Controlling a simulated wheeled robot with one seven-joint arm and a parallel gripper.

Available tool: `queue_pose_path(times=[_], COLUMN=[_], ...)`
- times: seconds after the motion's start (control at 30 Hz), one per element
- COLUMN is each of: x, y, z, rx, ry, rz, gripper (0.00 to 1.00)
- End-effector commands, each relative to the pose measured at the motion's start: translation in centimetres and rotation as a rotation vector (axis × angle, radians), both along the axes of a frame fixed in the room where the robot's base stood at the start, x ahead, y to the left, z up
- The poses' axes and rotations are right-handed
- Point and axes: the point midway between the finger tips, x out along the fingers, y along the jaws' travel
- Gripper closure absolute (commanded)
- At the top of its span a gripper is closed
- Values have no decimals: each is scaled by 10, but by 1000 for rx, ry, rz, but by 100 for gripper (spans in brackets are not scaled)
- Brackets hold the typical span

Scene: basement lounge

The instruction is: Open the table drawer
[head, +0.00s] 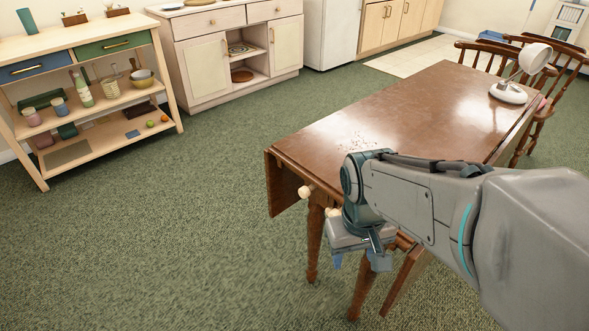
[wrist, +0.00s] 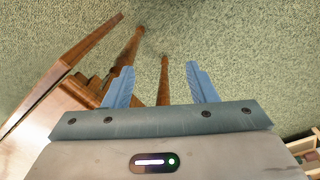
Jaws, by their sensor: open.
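The brown wooden table (head: 400,115) stands at the right of the head view, with one leaf hanging down at its near left end. Two cream knobs show near that end, one (head: 306,191) beside the hanging leaf and one (head: 332,212) just above my gripper. The drawer front is mostly hidden behind my arm, so I cannot tell how far it is out. My gripper (head: 356,260) is low beside the table's near end, close to its legs. In the wrist view its blue fingers (wrist: 161,85) are apart and empty, with table legs (wrist: 164,75) beyond them.
A white lamp (head: 508,92) stands on the table's far end, with wooden chairs (head: 540,100) behind. A shelf unit (head: 90,90) with two drawers and a pale cabinet (head: 235,60) line the back left. Green carpet (head: 190,220) lies clear left of the table.

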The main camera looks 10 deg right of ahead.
Motion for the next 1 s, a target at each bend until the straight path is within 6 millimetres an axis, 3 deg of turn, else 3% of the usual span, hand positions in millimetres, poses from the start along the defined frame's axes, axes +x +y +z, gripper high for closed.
queue_pose_path(times=[0.27,0.57,0.77,1.0], x=[5,37,68,99], y=[-4,1,21,62], z=[-30,-53,-69,-92], rx=[-267,-654,-942,-1270], ry=[339,681,856,989], rz=[392,869,1160,1441], gripper=[48,48,48,48])
